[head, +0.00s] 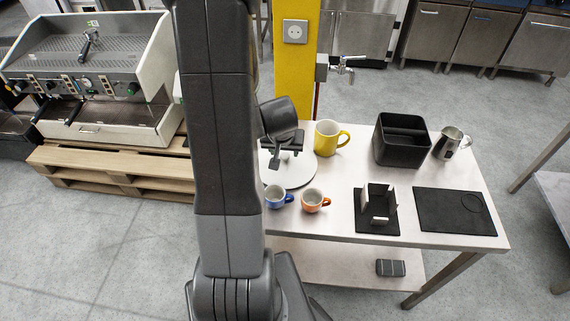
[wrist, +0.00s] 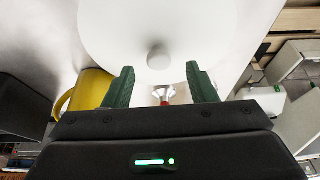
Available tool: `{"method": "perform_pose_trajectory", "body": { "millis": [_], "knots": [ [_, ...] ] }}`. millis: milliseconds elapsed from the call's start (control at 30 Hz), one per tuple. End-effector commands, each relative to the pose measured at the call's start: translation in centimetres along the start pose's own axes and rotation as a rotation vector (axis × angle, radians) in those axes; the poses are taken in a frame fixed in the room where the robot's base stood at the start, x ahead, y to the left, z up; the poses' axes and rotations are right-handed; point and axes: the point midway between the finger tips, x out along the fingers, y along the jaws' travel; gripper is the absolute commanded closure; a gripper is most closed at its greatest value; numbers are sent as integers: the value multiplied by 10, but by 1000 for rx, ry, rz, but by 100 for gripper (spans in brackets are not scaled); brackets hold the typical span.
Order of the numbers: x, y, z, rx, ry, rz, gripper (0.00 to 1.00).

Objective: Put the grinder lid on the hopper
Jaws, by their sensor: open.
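A white round disc (head: 301,176) lies on the table under my gripper (head: 285,158). In the wrist view the disc (wrist: 110,35) fills the upper middle, with a small pale round knob (wrist: 158,55) near its centre. It looks like the grinder lid, but I cannot tell whether the knob and disc are one piece. My gripper, also in the wrist view (wrist: 159,76), is open and empty, its green fingers on either side of the knob and apart from it. I cannot make out a grinder or its hopper; my arm hides part of the head view.
A yellow mug (head: 326,138) stands close beside the disc. A blue cup (head: 274,199) and an orange cup (head: 315,203) stand in front. Right are a black box (head: 402,145), a steel jug (head: 447,146), a black stand (head: 375,222) and a dark mat (head: 450,211). A yellow pillar (head: 296,65) rises behind.

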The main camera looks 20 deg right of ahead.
Motion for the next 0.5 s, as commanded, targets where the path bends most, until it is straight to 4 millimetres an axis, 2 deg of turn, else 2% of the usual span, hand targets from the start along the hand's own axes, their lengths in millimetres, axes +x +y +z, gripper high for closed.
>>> {"method": "perform_pose_trajectory", "body": {
  "millis": [67,167,467,500],
  "knots": [
    [16,2,3,1,-2,1,49],
    [25,1,2,1,-1,0,49],
    [27,1,0,0,1,0,49],
    [27,1,0,0,1,0,54]
  ]
}}
